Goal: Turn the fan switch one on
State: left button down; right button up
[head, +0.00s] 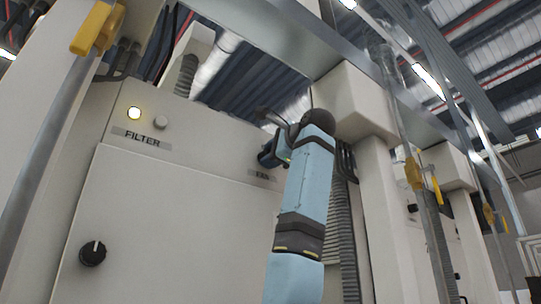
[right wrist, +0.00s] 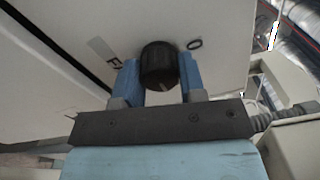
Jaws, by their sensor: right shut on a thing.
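The fan switch is a black round knob (right wrist: 159,66) on the pale cabinet panel, seen in the right wrist view. My right gripper (right wrist: 161,75) has its blue fingers on both sides of this knob, shut on it. In the head view my right arm reaches up to the panel, and my right gripper (head: 272,155) is at the panel just above the FAN label (head: 263,176). There the knob is mostly hidden by the gripper and wrist. The knob's turn angle cannot be told. My left gripper is not in view.
Another black knob (head: 92,253) is on the lower door. A beige post and box (head: 354,103) stand close right of my arm.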

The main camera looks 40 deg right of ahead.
jog(key=shift+f, duration=0.1)
jog(key=o, duration=0.9)
jog(key=shift+s, duration=0.1)
jog(key=shift+s+a+b, duration=0.25)
jog(key=shift+s+b, duration=0.4)
jog(key=shift+s, duration=1.6)
jog(key=shift+s+a+b, duration=0.25)
jog(key=shift+s+b, duration=0.4)
jog(key=shift+s, duration=1.65)
jog(key=shift+s+a+b, duration=0.25)
jog(key=shift+s+b, duration=0.4)
jog(key=shift+s, duration=1.6)
